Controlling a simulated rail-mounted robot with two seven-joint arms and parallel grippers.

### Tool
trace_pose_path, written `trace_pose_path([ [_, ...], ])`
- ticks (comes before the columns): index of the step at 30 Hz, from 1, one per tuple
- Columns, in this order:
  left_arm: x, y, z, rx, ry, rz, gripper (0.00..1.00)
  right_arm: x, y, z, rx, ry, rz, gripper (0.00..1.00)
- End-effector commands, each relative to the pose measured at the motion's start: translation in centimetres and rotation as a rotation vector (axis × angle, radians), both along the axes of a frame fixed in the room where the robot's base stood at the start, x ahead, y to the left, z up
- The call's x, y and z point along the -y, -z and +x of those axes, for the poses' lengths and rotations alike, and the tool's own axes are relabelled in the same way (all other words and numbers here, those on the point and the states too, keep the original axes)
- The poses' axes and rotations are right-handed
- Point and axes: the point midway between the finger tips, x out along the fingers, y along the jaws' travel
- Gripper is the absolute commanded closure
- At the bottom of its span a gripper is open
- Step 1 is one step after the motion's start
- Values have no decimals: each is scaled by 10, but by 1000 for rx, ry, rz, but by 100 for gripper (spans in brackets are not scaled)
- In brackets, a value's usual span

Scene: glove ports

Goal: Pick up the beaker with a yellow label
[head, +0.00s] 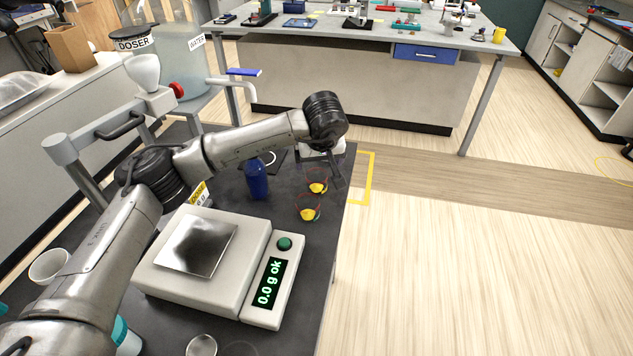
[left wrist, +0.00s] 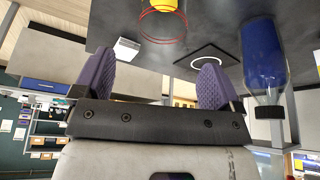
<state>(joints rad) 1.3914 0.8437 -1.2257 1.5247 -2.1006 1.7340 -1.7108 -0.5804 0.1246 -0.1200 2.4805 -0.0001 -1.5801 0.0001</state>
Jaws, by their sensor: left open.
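Two small things with thin red curved outlines and yellow patches lie on the dark bench, a farther one (head: 318,187) and a nearer one (head: 310,214); I cannot tell whether either is the yellow-labelled beaker. A yellow tag with dark print (head: 199,192) shows behind my left arm, and what it belongs to is mostly hidden. My left gripper (head: 322,166) is open, over the bench's far right corner, close to the farther red-and-yellow thing. Its two purple pads (left wrist: 155,78) are spread with nothing between them in the left wrist view. A red-ringed yellow thing (left wrist: 165,6) shows at that view's top edge.
A blue bottle (head: 256,180) stands left of the gripper; it also shows in the left wrist view (left wrist: 262,52). A balance (head: 165,268) reading "0.0 g ok" fills the bench's middle. The DOSER and WATER vessels (head: 188,62) stand at back left. Open floor lies right.

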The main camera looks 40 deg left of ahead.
Motion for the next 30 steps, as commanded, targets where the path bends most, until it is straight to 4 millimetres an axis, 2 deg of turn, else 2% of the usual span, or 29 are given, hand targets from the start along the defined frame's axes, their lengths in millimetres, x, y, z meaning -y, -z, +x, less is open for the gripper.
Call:
trace_pose_path([
  [11, -4, 18, 3, -1, 0, -2, 9, -2, 6, 0, 0, 4, 7, 57],
  [21, -15, 57, 10, -1, 0, -2, 9, -2, 22, 0, 0, 5, 8, 57],
  [29, -16, 59, 11, 0, 2, -2, 9, -2, 22, 0, -1, 4, 7, 57],
  [30, -16, 59, 11, 0, 2, -2, 12, -2, 22, 0, -1, 4, 5, 57],
])
